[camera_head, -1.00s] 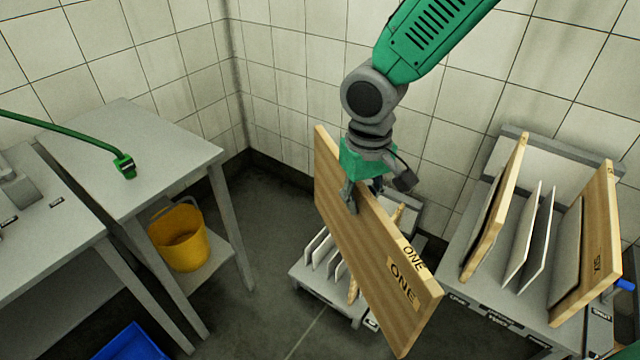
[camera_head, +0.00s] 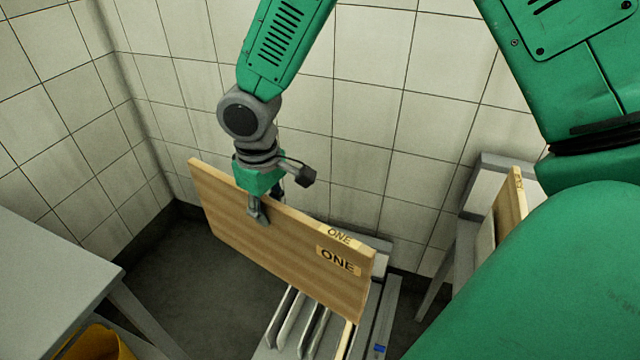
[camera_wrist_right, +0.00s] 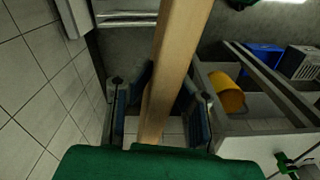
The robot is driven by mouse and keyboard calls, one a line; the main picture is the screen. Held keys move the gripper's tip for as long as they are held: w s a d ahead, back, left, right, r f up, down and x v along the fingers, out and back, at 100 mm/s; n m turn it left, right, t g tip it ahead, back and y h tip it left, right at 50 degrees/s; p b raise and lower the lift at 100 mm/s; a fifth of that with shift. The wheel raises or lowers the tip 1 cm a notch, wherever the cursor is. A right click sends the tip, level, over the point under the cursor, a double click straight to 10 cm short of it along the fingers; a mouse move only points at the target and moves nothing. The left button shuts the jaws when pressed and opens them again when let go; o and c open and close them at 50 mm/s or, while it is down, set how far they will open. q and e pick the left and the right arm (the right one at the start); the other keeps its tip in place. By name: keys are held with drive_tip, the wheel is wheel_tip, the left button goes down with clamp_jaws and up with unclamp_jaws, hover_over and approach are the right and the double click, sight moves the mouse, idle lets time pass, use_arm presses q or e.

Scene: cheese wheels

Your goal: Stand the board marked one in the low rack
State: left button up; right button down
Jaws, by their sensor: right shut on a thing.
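The wooden board marked ONE (camera_head: 285,240) hangs upright on its long edge in the head view, its label facing me. My right gripper (camera_head: 260,215) is shut on the board's top edge. In the right wrist view the board's edge (camera_wrist_right: 176,70) runs between the two fingers of my right gripper (camera_wrist_right: 160,115). The low rack (camera_head: 270,340) stands on the floor below and behind the board, with several thin upright plates in its slots. The board covers part of the rack, and I cannot tell whether they touch. My left gripper is not in view.
A grey table (camera_head: 45,285) stands at the left, with a yellow bucket (camera_head: 95,345) below it. A higher rack (camera_head: 465,225) with another wooden board (camera_head: 510,205) is at the right, mostly hidden by my green arm. Tiled walls close off the back.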

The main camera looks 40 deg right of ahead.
drive_tip(key=w+d+f+n+b, duration=0.1)
drive_tip(key=d+f+n+b, duration=0.5)
drive_tip(key=f, duration=0.7)
drive_tip(key=d+f+n+b, duration=0.45)
drive_tip(key=f+n, duration=0.35)
drive_tip(key=f, duration=0.4)
drive_tip(key=w+d+f+n+b, duration=0.1)
drive_tip(key=d+f+n+b, duration=0.5)
drive_tip(key=f, duration=0.7)
use_arm(q)
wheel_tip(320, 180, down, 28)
drive_tip(key=b, duration=1)
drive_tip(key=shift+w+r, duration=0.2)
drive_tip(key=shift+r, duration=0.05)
use_arm(e)
wheel_tip(320, 180, down, 15)
drive_tip(key=a, duration=0.1)
drive_tip(key=shift+f, duration=0.2)
drive_tip(key=shift+w, duration=0.1)
